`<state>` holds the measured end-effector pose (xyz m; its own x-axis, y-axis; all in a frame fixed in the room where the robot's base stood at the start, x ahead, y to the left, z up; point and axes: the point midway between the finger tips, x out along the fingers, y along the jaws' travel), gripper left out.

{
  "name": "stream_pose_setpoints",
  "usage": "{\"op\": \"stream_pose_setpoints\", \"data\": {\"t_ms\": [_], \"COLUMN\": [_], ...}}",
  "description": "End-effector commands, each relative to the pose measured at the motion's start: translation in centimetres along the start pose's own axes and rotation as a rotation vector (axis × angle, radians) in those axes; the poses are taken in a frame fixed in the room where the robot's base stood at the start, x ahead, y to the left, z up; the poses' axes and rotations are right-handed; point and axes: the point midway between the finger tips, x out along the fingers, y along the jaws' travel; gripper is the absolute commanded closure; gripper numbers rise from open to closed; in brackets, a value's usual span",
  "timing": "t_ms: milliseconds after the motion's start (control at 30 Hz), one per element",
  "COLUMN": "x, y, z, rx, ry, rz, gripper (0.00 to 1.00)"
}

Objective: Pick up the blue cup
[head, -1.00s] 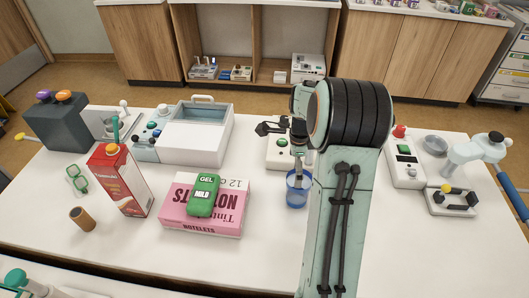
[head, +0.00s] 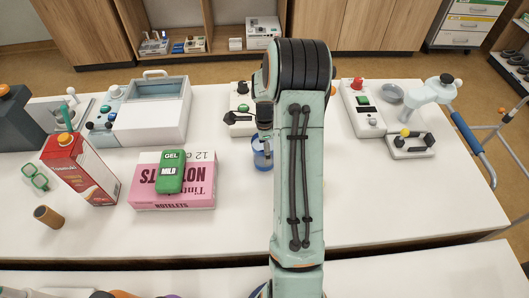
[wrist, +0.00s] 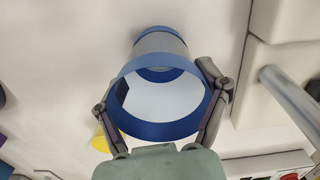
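The blue cup (head: 262,158) is a see-through cup with a blue rim. In the head view it stands on the white table (head: 350,200), partly hidden by my arm and gripper. In the wrist view the cup (wrist: 160,130) fills the middle, its round mouth facing the camera. My gripper (head: 263,136) is over the cup, at its upper part. In the wrist view my gripper (wrist: 165,76) has its fingers spread, one on each side of the cup. They are very close to its wall; I cannot tell whether they touch.
A pink box (head: 190,192) with a green gel pack (head: 170,172) lies to the left, beside a red carton (head: 82,168).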

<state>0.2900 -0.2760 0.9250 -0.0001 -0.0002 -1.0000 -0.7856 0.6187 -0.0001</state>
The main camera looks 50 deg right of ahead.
Motion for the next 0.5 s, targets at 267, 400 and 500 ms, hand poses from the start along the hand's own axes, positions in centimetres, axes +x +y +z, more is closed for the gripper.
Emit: {"op": "stream_pose_setpoints", "data": {"t_ms": [267,400,500], "x": [0.01,-0.08,-0.58], "y": [0.01,0.00,-0.05], "z": [0.01,0.01,0.00], "rx": [0.000,0.000,0.000], "ry": [0.000,0.000,0.000], "rz": [0.000,0.000,-0.001], "gripper": [0.64,0.64,0.64]}}
